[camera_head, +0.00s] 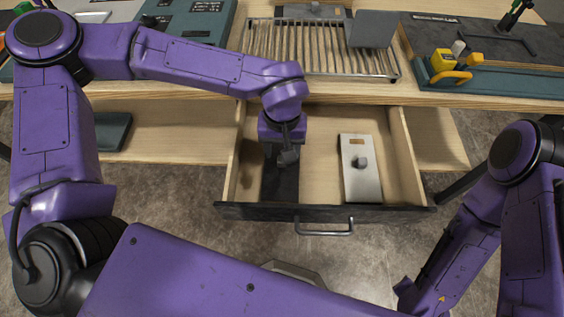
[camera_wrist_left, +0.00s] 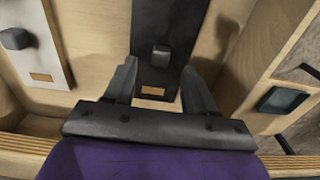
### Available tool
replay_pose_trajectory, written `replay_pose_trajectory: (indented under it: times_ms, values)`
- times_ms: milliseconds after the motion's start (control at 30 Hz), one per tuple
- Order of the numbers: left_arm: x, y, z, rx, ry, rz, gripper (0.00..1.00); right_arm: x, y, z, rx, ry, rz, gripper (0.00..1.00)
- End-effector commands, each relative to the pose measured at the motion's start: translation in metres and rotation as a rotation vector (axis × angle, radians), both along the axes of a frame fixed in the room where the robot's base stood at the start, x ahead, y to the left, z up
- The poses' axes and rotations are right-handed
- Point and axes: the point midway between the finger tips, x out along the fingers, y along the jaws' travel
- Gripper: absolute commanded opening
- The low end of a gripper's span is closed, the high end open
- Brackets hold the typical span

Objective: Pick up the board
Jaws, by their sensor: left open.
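A black board (camera_head: 280,185) lies in the left part of the open drawer, partly hidden by my left arm. In the left wrist view the black board (camera_wrist_left: 162,22) has a dark square knob and an orange-brown label. A silver board (camera_head: 361,185) with a grey knob and a brown label lies in the drawer's right part. My left gripper (camera_head: 287,158) points down over the black board. Its open fingers (camera_wrist_left: 160,80) appear on either side of the board's labelled end, with nothing gripped; contact cannot be told. My right arm shows at the right, but its gripper does not.
The wooden drawer (camera_head: 405,155) is pulled out, with a dark front and a metal handle (camera_head: 324,231). Above it, the worktop (camera_head: 430,97) carries a metal rack (camera_head: 310,55) with a grey plate (camera_head: 374,29) and consoles at both sides. A dark box (camera_head: 113,131) sits on the left shelf.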

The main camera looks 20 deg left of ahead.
Motion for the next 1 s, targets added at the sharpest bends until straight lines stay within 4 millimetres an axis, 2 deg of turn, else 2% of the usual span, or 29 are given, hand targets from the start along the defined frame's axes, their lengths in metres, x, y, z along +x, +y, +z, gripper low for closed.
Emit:
replay_pose_trajectory:
  times_ms: [100,200,467,633,667,900,1000]
  values:
    - [-0.003,0.001,-0.023,0.001,0.007,0.0,0.55,0.0,0.0,0.003,-0.001,-0.001,0.0,0.43]
    - [-0.002,0.001,-0.039,0.001,0.004,0.002,0.55,0.0,0.0,0.002,-0.001,-0.001,0.0,0.43]
    - [-0.002,0.002,-0.044,0.001,0.0,0.003,0.55,0.0,0.0,0.002,-0.001,-0.001,0.0,0.43]
    - [-0.002,0.002,-0.044,0.001,0.0,0.003,0.03,0.0,0.0,0.002,-0.001,-0.001,0.0,0.43]
    - [-0.002,0.002,-0.044,0.001,0.0,0.003,0.0,0.0,0.0,0.002,-0.001,-0.001,0.0,0.43]
    - [-0.001,0.002,-0.043,0.0,0.0,0.003,0.0,0.0,0.0,0.002,-0.001,-0.001,0.0,0.43]
    - [-0.001,0.001,-0.034,-0.001,-0.002,0.004,0.0,0.0,0.0,0.003,-0.001,-0.001,0.0,0.43]
